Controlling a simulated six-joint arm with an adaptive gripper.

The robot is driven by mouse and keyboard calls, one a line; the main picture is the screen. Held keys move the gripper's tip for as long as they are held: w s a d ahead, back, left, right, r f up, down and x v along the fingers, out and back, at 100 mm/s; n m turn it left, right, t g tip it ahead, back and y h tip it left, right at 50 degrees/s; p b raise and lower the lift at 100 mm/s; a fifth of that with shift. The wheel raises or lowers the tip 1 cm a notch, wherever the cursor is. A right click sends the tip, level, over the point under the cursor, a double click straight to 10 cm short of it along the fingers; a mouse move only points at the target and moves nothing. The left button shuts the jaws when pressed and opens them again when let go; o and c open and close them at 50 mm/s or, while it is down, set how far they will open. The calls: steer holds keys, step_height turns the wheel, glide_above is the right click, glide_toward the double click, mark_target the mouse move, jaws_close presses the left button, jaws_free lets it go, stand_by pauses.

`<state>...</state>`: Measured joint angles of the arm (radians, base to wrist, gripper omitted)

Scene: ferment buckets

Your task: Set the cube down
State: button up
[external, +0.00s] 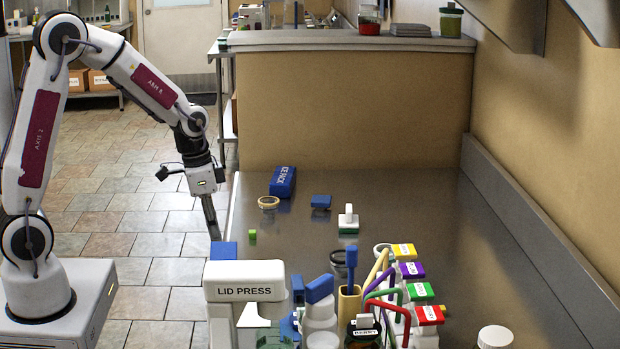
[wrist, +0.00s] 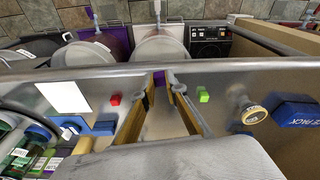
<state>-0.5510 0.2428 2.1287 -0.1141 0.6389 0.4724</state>
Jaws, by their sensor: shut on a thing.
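My gripper (wrist: 158,88) points down at the counter's near edge in the wrist view. Its fingers are shut on a small purple piece (wrist: 158,78), seemingly a cube, mostly hidden between the fingertips. In the external view my gripper (external: 213,232) hangs at the counter's left edge, and the held cube cannot be made out there. A green cube (wrist: 203,95) rests on the counter to the right of the fingers; it also shows in the external view (external: 252,236). A red cube (wrist: 115,99) lies on the counter to the left of the fingers.
Buckets (wrist: 160,50) stand beyond the counter's edge. The lid press (external: 245,281) stands at the front left, with bottles and coloured-handled tools beside it. A blue ice pack (external: 283,182), a tape roll (external: 268,202) and a brush (external: 348,220) lie farther back. The counter's right side is largely clear.

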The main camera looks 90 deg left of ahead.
steer(key=shift+w+n, duration=0.25)
steer(key=shift+n, duration=0.15)
steer(key=w+d, duration=0.2)
steer(key=d, duration=0.1)
steer(key=w+d, duration=0.4)
steer(key=d, duration=0.1)
steer(key=shift+w+d, duration=0.1)
steer(key=shift+d, duration=0.2)
steer(key=w+d+m, duration=0.1)
steer(key=d, duration=0.7)
steer(key=w+d+m, duration=0.1)
steer(key=d, duration=0.3)
steer(key=shift+w+d+f+m, duration=0.2)
steer(key=shift+w+f+m, duration=0.1)
steer(key=shift+w+f, duration=0.05)
steer(key=shift+a, duration=0.1)
